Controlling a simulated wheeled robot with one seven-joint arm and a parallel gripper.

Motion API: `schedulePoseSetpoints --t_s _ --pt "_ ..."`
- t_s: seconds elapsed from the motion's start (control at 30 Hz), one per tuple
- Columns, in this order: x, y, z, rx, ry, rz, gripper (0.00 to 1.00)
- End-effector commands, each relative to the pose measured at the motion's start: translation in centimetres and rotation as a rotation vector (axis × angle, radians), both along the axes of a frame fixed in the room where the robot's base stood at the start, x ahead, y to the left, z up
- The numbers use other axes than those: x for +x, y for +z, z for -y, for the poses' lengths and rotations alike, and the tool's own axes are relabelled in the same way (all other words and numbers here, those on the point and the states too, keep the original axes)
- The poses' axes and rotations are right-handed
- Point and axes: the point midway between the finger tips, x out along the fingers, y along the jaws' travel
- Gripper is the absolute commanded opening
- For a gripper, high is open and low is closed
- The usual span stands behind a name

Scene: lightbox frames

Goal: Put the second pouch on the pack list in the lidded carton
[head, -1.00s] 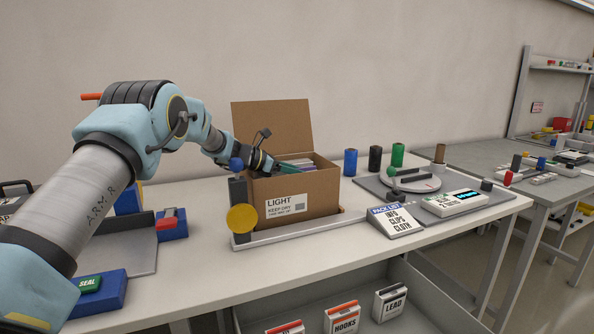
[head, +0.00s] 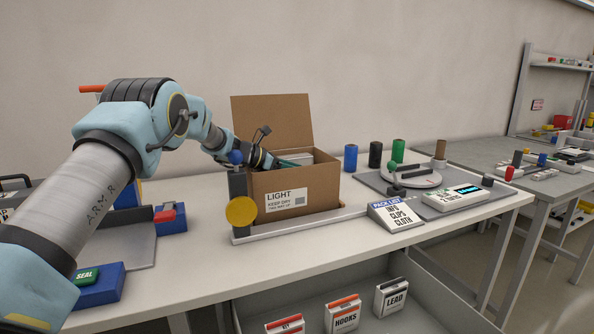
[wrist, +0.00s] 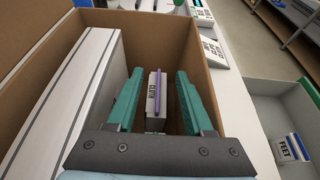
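The lidded carton (head: 322,188) stands open on the bench, its lid (head: 272,122) raised at the back and its front marked LIGHT. My gripper (wrist: 159,76) reaches down into it. Its teal fingers are apart. In the wrist view, a white pouch (wrist: 153,98) with a purple edge stands between them, with gaps on both sides; its label seems to read CLOTH. A large white box (wrist: 75,85) fills the carton's left side in that view. The pack list (head: 396,216) reads INFO, CLIPS, CLOTH. I see no pouch labelled CLIPS.
Below the bench, a grey drawer (head: 425,305) holds pouches including HOOKS (head: 343,316) and LEAD (head: 391,299). A yellow disc on a post (head: 241,211) stands at the carton's front left. Coloured cylinders and a round turntable (head: 415,178) are to the right.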

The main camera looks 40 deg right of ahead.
Motion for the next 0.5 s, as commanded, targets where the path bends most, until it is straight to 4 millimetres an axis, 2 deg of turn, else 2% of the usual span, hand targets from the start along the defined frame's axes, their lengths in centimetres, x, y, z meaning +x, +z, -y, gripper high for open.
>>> schedulePoseSetpoints --t_s 0.03,0.17,0.5 --pt "0.0 0.01 0.0 0.0 0.0 0.0 0.58" --pt "0.0 0.01 -0.01 0.0 0.0 0.0 0.72" --pt "0.01 0.42 -0.01 0.0 0.0 0.0 0.72"
